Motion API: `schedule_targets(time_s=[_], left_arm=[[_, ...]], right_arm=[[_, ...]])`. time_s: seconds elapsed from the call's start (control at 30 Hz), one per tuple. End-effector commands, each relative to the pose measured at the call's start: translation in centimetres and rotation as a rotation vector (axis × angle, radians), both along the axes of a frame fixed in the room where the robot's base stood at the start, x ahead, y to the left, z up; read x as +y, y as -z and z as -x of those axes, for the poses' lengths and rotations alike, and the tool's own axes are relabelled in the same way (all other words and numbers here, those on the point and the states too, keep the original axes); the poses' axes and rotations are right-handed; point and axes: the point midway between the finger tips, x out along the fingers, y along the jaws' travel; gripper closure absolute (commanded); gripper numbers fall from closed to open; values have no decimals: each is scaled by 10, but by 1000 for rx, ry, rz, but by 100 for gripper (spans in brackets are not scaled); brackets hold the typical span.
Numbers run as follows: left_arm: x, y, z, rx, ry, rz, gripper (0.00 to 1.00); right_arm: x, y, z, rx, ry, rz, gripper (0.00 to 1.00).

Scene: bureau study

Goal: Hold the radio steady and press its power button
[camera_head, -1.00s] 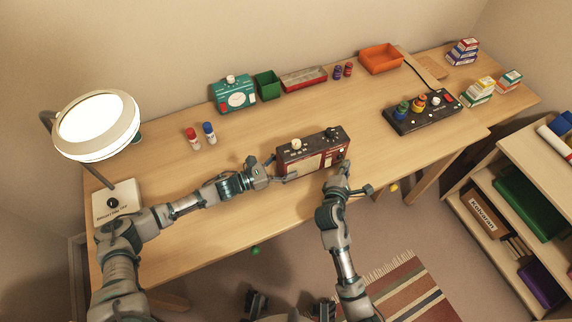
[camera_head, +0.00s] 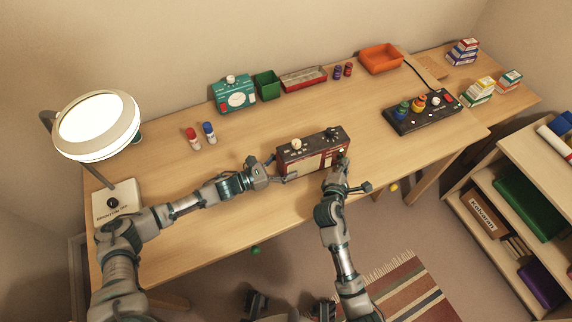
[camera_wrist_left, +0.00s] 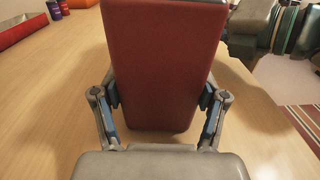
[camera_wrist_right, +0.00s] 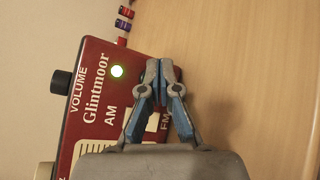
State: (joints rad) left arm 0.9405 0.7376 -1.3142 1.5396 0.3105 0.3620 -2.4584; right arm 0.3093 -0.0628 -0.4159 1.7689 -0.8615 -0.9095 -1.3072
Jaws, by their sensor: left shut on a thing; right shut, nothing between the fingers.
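The radio (camera_head: 298,168) stands upright on the desk near its front edge, red front toward me, dark top with knobs. My left gripper (camera_head: 272,170) is shut on its left end; the left wrist view shows a finger on each side of the red end panel (camera_wrist_left: 165,60). My right gripper (camera_head: 343,164) is shut and empty at the right end of the radio's front.
A lamp (camera_head: 118,203) stands at the left. Red and blue bottles (camera_head: 209,133), a teal device (camera_head: 222,104), a green bin (camera_head: 267,85), a red tray (camera_head: 303,78) and an orange bin (camera_head: 381,58) are behind. A dark control panel (camera_head: 422,112) lies to the right. The desk around the radio is clear.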

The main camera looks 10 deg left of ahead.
Motion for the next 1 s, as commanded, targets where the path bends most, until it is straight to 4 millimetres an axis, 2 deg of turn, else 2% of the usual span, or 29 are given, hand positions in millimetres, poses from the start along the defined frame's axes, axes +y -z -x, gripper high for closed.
schedule_targets(time_s=[0.37, 1.0], left_arm=[[0, 0, 0, 2, 0, 1, 97], [0, 0, 0, 2, 1, 1, 97]], right_arm=[[1, 0, -1, -1, -1, 0, 100], [-9, 1, 15, 1, 0, 1, 100]])
